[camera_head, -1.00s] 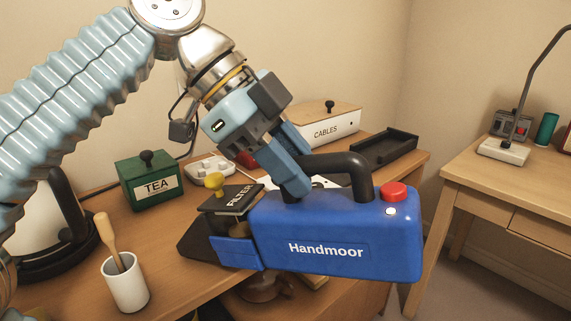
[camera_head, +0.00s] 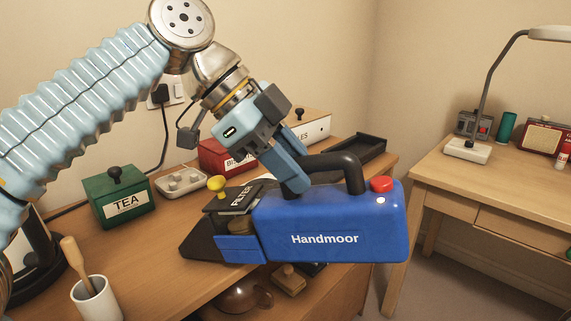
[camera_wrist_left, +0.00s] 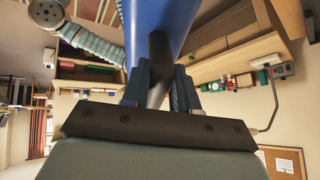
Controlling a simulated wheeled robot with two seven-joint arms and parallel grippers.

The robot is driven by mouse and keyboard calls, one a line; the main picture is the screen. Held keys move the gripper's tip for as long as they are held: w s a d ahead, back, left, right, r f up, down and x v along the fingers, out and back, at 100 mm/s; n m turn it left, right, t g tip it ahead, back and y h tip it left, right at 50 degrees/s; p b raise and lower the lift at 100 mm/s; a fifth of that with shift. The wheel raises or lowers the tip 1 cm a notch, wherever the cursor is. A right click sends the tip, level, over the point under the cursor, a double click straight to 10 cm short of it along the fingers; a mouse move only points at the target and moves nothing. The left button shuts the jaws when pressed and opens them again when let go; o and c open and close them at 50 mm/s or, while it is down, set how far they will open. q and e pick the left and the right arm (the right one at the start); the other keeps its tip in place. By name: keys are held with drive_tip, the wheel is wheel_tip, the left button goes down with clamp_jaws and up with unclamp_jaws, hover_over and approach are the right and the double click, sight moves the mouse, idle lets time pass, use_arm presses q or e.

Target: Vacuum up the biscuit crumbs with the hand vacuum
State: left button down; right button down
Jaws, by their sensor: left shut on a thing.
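The hand vacuum (camera_head: 330,222) is blue, labelled "Handmoor", with a red button (camera_head: 381,184), a small lit white button beside it, and a filter part with a yellow knob at its left end. My left gripper (camera_head: 294,184) is shut on its black handle (camera_head: 335,165) and holds it above the desk, its nozzle pointing left. In the left wrist view the handle (camera_wrist_left: 158,70) lies between my gripper's fingers. I see no biscuit crumbs; the vacuum and arm cover part of the desk. My right gripper is not in view.
On the desk (camera_head: 150,235) stand a green TEA box (camera_head: 119,196), a red box (camera_head: 214,157), a white pot with a wooden tool (camera_head: 97,303), a black tray (camera_head: 358,150) and a kettle at left. A brown teapot (camera_head: 240,298) sits below. A second desk (camera_head: 470,185) stands right.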

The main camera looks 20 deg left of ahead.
use_arm(q)
drive_tip(key=w+d+p, duration=0.2)
drive_tip(key=w+d, duration=0.1)
drive_tip(key=w, duration=0.4)
drive_tip(key=shift+w+p, duration=0.3)
idle(0.7)
drive_tip(key=shift+d+r, duration=0.1)
idle(0.4)
